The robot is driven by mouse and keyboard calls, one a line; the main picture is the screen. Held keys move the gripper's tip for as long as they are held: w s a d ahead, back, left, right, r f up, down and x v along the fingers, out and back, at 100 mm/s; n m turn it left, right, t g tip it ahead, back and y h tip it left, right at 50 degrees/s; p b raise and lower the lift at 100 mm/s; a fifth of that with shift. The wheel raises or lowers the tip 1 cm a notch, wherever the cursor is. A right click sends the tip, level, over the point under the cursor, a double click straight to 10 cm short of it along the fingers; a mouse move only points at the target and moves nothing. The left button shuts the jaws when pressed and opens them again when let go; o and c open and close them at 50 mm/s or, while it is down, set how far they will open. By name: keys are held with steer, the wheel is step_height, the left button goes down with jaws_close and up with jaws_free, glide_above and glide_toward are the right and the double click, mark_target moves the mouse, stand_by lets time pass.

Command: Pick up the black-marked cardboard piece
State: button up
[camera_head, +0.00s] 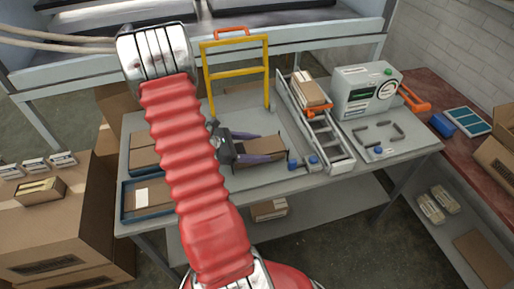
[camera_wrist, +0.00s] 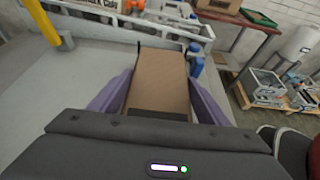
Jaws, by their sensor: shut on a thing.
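The cardboard piece (camera_wrist: 158,80) is a flat brown rectangle between the purple fingers of my gripper (camera_wrist: 150,92) in the wrist view. A dark band crosses its near end, by the gripper body. My gripper is shut on it, one finger along each long side. In the head view my gripper (camera_head: 262,151) is over the grey table, and the cardboard piece (camera_head: 266,147) shows between its fingers. I cannot tell whether the piece touches the table top.
A roller chute (camera_head: 325,135) with cardboard pieces on it stands right of my gripper, beside a grey machine (camera_head: 362,92). A yellow frame (camera_head: 237,75) stands behind. Blue trays (camera_head: 133,213) with cardboard lie at the left. The table's front edge (camera_head: 290,190) is close.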

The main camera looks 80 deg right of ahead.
mark_target(257, 147)
steer(key=shift+r, duration=0.15)
step_height(257, 147, up, 10)
steer(key=shift+f, duration=0.15)
stand_by(0.5)
stand_by(0.6)
